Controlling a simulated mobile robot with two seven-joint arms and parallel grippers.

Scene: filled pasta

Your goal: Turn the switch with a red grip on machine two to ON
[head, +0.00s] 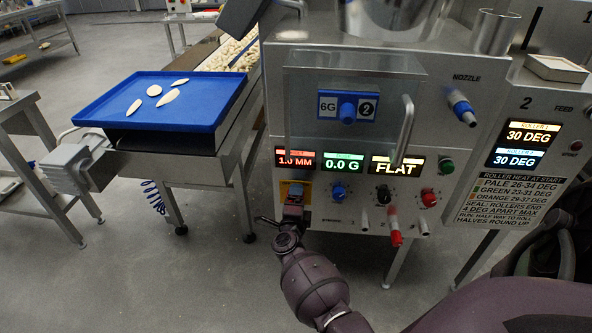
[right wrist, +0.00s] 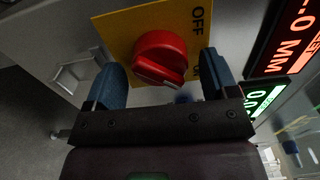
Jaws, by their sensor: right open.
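The red-grip switch (right wrist: 160,57) sits on a yellow plate (right wrist: 120,30) on the machine's front in the right wrist view. "OFF" is printed on the plate; a second label is mostly hidden by a finger. I cannot tell which label the grip points to. My right gripper (right wrist: 165,78) is open, with one blue finger on each side of the red grip; contact is unclear. In the head view my right gripper (head: 292,198) is at the yellow plate (head: 285,188) and hides the grip. My left gripper is not in view.
The machine (head: 470,55), marked "2", has displays, several small knobs, a red-tipped lever (head: 396,238) and a vertical handle (head: 405,130) right of the switch. A blue tray (head: 205,115) with pale dough pieces stands at the left. Grey floor (head: 130,270) is clear below.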

